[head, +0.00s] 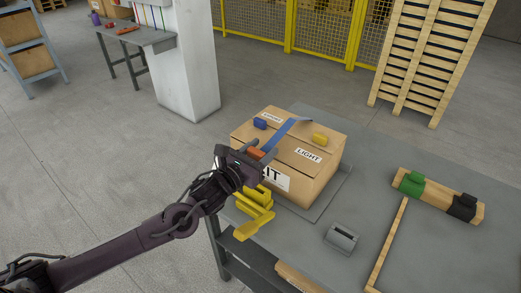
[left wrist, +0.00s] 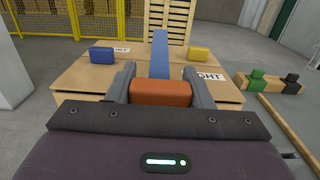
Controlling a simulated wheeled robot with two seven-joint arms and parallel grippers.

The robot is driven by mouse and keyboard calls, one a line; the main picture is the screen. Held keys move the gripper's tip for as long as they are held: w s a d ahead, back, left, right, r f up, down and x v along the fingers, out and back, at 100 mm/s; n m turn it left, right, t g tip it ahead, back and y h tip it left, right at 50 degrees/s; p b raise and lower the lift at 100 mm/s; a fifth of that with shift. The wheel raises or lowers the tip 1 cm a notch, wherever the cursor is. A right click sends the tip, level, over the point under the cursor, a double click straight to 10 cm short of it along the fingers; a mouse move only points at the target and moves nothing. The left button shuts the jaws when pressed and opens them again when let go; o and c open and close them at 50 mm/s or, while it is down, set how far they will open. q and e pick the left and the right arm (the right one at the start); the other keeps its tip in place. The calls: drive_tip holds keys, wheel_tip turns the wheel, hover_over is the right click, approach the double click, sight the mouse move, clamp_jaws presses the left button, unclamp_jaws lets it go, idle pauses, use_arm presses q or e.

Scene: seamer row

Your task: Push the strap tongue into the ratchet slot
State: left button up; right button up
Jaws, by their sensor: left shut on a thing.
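A cardboard box (head: 312,185) with LIGHT labels stands on the grey table. A blue strap (head: 285,133) lies across its top, and it also shows in the left wrist view (left wrist: 160,55). My left gripper (head: 260,150) is over the box's near left edge. It is shut on the orange strap tongue (left wrist: 160,92), in line with the strap's near end. A yellow ratchet (head: 254,212) is at the box's near left side, just below my gripper. Its slot cannot be made out, and my gripper partly hides it. My right gripper is not in view.
A blue block (head: 260,123) and a yellow block (head: 320,139) sit on the box top beside the strap. A grey bracket (head: 342,238) lies on the table. A wooden rail with a green piece (head: 412,183) and a black piece (head: 462,206) is at the right.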

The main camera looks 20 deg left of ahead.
use_arm(q)
drive_tip(key=shift+f+b, duration=0.55)
drive_tip(key=shift+f, duration=0.15)
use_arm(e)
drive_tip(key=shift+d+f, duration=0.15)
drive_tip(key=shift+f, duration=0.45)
use_arm(q)
drive_tip(key=shift+f+b, duration=2.5)
drive_tip(key=shift+f, duration=0.4)
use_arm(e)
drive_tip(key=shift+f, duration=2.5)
use_arm(q)
drive_tip(key=shift+f, duration=0.1)
drive_tip(key=shift+f+b, duration=0.45)
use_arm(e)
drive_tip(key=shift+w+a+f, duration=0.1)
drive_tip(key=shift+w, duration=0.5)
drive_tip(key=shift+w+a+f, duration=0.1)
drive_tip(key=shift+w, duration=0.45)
use_arm(q)
drive_tip(key=shift+f+b, duration=0.5)
drive_tip(key=shift+f, duration=0.05)
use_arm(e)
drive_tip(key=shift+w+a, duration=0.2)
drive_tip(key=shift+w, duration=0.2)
